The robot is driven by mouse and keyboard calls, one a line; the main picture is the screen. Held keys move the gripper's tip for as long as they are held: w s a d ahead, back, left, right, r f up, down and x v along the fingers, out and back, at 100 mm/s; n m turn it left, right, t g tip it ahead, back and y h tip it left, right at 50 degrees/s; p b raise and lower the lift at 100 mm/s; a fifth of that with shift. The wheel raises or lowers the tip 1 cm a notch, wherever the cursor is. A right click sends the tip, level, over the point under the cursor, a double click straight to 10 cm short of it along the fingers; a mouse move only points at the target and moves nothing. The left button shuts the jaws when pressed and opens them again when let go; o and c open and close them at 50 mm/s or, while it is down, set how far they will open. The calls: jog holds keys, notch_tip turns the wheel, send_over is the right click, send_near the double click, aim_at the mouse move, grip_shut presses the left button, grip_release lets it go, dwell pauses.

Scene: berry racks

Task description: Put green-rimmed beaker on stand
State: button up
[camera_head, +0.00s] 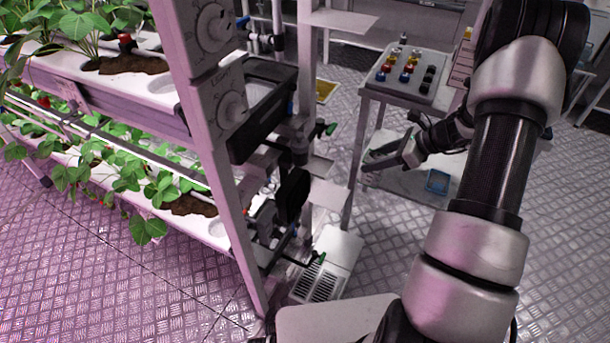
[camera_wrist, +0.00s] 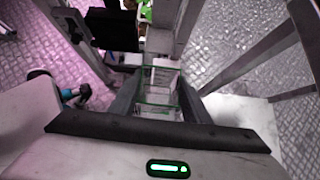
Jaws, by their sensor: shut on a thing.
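The green-rimmed beaker (camera_wrist: 159,101) is clear and box-shaped, and shows between the two dark fingers of my gripper (camera_wrist: 160,88) in the wrist view. The fingers are shut on its sides. Small white platforms jut from the rack, one in the middle (camera_head: 327,196) and one higher up (camera_head: 340,19). I cannot tell which of these, if any, is the stand.
A plant rack (camera_head: 205,150) with strawberry plants fills the left. A blue-rimmed container (camera_head: 437,181) is on the table's lower shelf. A white unit with a slotted grille (camera_head: 320,283) stands low beside the rack.

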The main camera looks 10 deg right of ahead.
jog(key=shift+s+d+f, duration=0.1)
jog(key=shift+d+f, duration=0.2)
jog(key=shift+f, duration=0.5)
jog(key=shift+a+f, duration=0.15)
jog(key=shift+n, duration=0.3)
jog(key=w+a, duration=0.3)
jog(key=a, duration=0.1)
jog(key=w+a+b, duration=0.1)
jog(key=w+a, duration=0.2)
jog(key=a, duration=0.2)
jog(key=w+a+b, duration=0.1)
jog(key=w+a, duration=0.2)
jog(key=a, duration=0.2)
jog(key=shift+w+a, duration=0.2)
jog(key=shift+w, duration=0.15)
jog(key=shift+w+a+f+b, duration=0.15)
jog(key=shift+f+b, duration=0.05)
jog(key=shift+b, duration=0.25)
jog(key=shift+r, duration=0.2)
jog(key=shift+f, duration=0.2)
jog(key=o, duration=1)
